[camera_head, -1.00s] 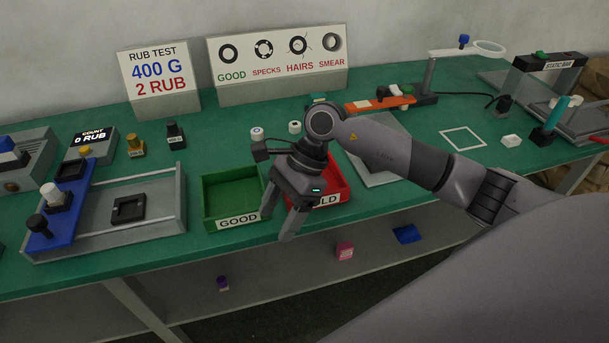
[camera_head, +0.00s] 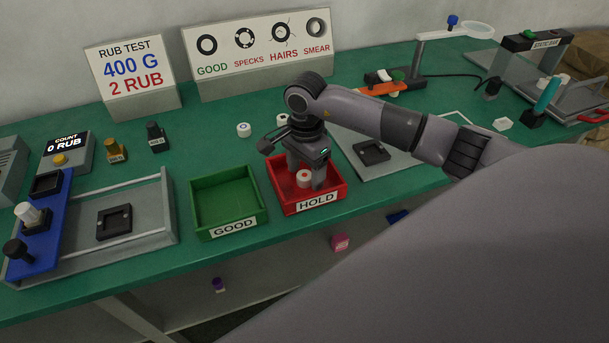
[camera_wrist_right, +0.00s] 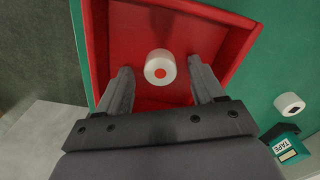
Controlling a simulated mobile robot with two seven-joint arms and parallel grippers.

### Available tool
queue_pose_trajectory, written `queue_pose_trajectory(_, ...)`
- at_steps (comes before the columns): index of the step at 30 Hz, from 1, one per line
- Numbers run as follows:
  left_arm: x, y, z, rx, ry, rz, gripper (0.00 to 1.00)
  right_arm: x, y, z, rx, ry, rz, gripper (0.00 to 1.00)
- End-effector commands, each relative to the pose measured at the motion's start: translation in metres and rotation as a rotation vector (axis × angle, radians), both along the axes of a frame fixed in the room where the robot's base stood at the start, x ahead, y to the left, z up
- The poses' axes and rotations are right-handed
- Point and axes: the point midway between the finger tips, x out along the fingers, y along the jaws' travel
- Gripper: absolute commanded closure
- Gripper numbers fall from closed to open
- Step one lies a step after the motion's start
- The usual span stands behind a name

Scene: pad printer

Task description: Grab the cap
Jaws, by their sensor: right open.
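A white cap (camera_head: 304,178) with a reddish-orange spot on top sits in the red HOLD tray (camera_head: 336,197). The cap also shows in the right wrist view (camera_wrist_right: 160,67), a little beyond and between the fingertips. My right gripper (camera_head: 306,182) is open and points down into the tray, one finger on each side of the cap. It shows in the right wrist view (camera_wrist_right: 160,85) with a gap between each finger and the cap. My left gripper is not in view.
A green GOOD tray (camera_head: 197,214) stands left of the HOLD tray and is empty. Two white caps, one of them (camera_head: 243,130), sit behind the trays. A rub-test rig (camera_head: 160,210) is at the left. A grey plate with a black fixture (camera_head: 371,152) lies at the right.

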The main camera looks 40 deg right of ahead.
Motion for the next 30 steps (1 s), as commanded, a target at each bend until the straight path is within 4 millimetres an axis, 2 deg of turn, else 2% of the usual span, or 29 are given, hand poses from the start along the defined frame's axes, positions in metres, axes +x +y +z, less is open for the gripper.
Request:
queue_pose_trajectory(6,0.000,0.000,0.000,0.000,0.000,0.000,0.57,0.000,0.000,-0.001,0.000,-0.003,0.000,0.32)
queue_pose_trajectory(7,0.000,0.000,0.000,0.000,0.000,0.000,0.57,0.000,0.000,-0.001,0.001,-0.003,0.000,0.36)
queue_pose_trajectory(12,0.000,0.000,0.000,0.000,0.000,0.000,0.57,0.000,0.000,-0.001,0.001,-0.002,0.000,0.91)
queue_pose_trajectory(23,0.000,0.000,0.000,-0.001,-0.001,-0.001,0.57,0.001,0.000,0.001,0.001,-0.003,-0.001,0.92)
queue_pose_trajectory(26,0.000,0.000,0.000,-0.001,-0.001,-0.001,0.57,0.001,0.000,0.007,0.001,-0.003,-0.001,0.92)
queue_pose_trajectory(30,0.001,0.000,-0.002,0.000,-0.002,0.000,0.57,0.001,0.000,0.024,0.001,-0.006,0.000,0.92)
